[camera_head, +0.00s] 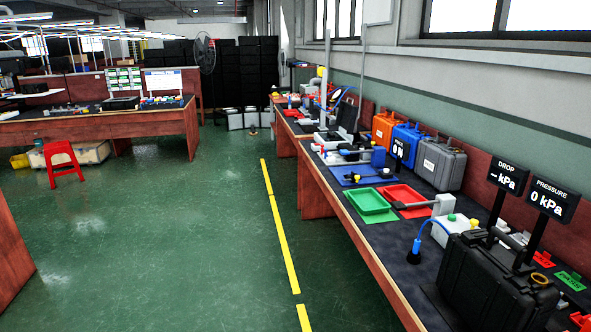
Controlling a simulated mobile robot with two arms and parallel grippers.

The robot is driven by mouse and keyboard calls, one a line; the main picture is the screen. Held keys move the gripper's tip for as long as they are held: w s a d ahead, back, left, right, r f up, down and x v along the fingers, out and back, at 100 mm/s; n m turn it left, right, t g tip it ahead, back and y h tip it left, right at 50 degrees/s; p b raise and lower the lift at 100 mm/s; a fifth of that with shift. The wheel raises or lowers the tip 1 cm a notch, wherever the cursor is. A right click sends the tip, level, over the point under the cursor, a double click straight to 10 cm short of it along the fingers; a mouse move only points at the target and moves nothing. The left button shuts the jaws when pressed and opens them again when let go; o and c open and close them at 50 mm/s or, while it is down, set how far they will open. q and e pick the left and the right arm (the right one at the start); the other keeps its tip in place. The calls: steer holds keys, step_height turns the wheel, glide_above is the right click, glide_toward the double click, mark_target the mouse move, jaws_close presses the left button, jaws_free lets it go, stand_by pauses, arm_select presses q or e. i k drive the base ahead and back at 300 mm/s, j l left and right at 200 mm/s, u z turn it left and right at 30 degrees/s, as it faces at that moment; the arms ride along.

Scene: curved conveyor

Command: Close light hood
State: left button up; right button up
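I cannot pick out a light hood with certainty. On the right-hand workbench (385,250), a dark upright panel (349,114) stands toward the far end, small and partly hidden by items around it. I cannot tell whether it is a hood or a lid. Neither of my grippers is in the head view.
The bench holds a black case (490,285), a green tray (368,203), a red tray (403,195), and orange (384,128), blue (405,142) and grey (440,165) cases. A red stool (62,160) stands left. The green floor (170,240) between benches is clear.

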mark_target(347, 112)
steer(key=i, duration=1.2)
steer(key=i+j, duration=0.1)
steer(key=i, duration=1.1)
steer(key=i+z, duration=0.2)
steer(key=i, duration=0.2)
steer(key=i+j+z, duration=0.45)
steer(key=i, duration=0.3)
steer(key=i+j+z, duration=0.1)
steer(key=i+j, duration=0.9)
steer(key=j, duration=0.15)
steer(key=i+j+z, duration=0.15)
steer(key=i+j, duration=0.35)
steer(key=j, duration=0.1)
